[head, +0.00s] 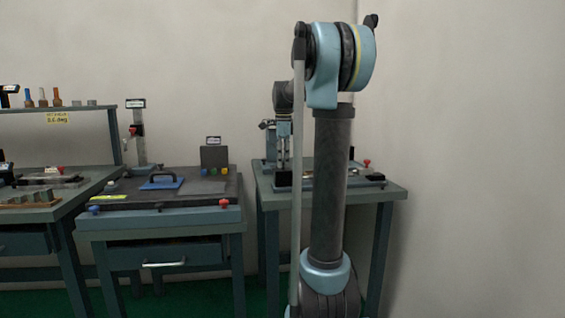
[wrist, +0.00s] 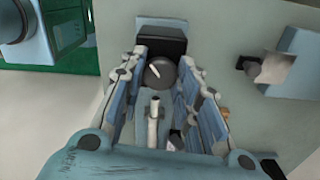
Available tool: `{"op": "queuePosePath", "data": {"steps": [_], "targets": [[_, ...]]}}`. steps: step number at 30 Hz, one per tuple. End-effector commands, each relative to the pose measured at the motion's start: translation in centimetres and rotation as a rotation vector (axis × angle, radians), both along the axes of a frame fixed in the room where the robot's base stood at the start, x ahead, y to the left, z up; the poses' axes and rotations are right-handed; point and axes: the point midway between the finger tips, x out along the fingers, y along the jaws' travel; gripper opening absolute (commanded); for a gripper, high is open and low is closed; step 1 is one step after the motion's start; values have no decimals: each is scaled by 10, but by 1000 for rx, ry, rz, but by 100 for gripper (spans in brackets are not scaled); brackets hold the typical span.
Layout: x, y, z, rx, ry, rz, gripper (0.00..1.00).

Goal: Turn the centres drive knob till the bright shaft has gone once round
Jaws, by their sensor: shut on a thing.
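In the wrist view a round dark knob (wrist: 159,74) with a white pointer line on its face sits in front of a black block. My gripper (wrist: 162,63) has one finger on each side of this knob and is shut on it. In the head view my gripper (head: 284,152) points down over the right-hand bench (head: 390,192). My own arm partly hides the fixture there, and the knob cannot be made out.
A red knob (head: 367,163) stands at the right of the right-hand bench. In the wrist view a pale teal block (wrist: 290,65) with a dark knob is at the right. The wall is close behind the benches.

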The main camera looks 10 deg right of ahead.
Motion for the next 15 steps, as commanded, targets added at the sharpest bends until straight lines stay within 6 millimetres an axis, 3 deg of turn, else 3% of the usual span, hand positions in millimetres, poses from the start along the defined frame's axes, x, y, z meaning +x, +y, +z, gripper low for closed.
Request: {"op": "queuePosePath", "data": {"steps": [15], "targets": [[2,0,1,-1,-5,468,6]]}}
